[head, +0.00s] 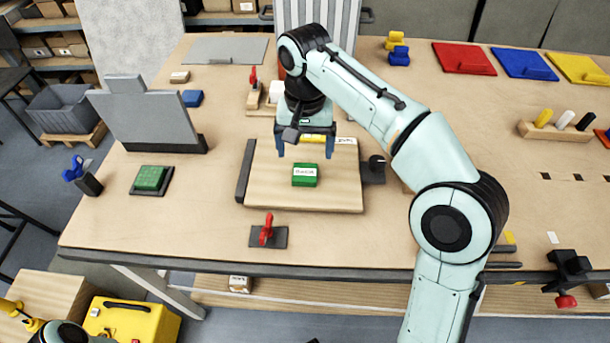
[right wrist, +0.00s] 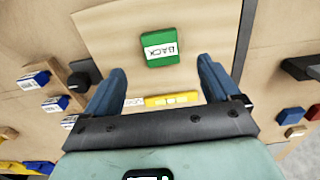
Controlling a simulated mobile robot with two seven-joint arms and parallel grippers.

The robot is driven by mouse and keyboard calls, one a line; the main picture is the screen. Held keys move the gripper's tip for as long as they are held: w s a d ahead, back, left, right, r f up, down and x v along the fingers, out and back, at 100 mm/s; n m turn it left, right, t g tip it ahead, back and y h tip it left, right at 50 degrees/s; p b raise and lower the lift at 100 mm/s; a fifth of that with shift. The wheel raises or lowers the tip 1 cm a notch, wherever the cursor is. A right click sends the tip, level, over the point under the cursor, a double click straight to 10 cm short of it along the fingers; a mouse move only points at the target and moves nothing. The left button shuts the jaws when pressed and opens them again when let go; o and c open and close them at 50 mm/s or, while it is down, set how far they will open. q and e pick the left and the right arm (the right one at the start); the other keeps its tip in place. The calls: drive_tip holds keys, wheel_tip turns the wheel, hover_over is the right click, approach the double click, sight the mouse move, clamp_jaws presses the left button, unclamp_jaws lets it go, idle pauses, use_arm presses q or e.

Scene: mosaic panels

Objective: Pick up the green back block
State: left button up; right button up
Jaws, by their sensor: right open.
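The green back block (head: 305,181) lies on a light wooden board (head: 270,195) in the middle of the table. In the right wrist view, the green block (right wrist: 157,36) carries a white label reading BACK. My right gripper (head: 306,150) is open above the board, with its two blue fingers spread. In the right wrist view, the block is a little beyond the fingertips (right wrist: 161,70), roughly centred between them. The fingers do not touch it. My left gripper is out of view.
A yellow labelled block (right wrist: 172,99) lies on the board behind the green one. A green textured piece (head: 150,178) lies to the left.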

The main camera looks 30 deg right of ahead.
sight(305, 174)
wheel_tip(305, 174, down, 3)
drive_tip(key=shift+w+f, duration=0.1)
drive_tip(key=shift+w, duration=0.05)
wheel_tip(305, 174, down, 5)
drive_tip(key=shift+b, duration=1)
drive_tip(key=c, duration=1.1)
